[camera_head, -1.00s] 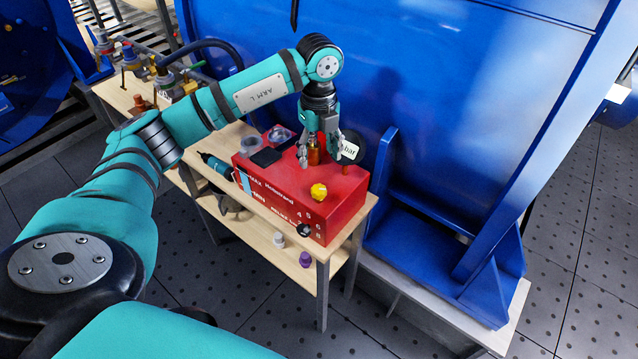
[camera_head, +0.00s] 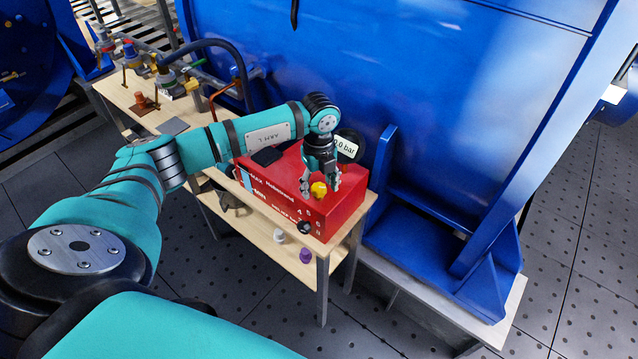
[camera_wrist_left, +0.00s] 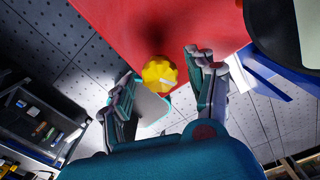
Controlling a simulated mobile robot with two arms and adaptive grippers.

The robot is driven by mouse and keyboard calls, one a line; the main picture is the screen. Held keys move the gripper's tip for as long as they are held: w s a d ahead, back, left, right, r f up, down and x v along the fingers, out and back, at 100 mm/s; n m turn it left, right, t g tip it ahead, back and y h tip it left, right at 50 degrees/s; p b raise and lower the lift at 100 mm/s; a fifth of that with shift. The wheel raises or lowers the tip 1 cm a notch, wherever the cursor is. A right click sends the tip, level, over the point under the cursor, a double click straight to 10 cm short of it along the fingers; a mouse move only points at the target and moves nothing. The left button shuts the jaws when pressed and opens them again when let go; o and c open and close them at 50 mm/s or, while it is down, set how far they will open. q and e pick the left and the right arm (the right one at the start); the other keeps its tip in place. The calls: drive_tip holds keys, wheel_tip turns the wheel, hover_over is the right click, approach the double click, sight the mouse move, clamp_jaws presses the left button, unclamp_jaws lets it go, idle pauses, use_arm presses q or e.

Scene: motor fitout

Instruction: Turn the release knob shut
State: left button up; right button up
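A yellow lobed knob (camera_head: 319,189), which I take to be the release knob, sits on top of the red box (camera_head: 345,208). In the left wrist view the yellow knob (camera_wrist_left: 160,74) shows between the two fingers, with a pale mark on its face. My left gripper (camera_head: 320,182) is open and comes down over the knob, with a finger on either side. In the left wrist view the fingers (camera_wrist_left: 163,82) look apart from the knob. The right gripper is not in view.
A round gauge (camera_head: 348,146) with a "bar" readout stands behind the box. A black knob (camera_head: 304,227) is on the box's front. The wooden bench (camera_head: 345,240) carries the box. A large blue machine (camera_head: 430,80) stands close behind.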

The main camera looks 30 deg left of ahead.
use_arm(q)
drive_tip(key=c, duration=1)
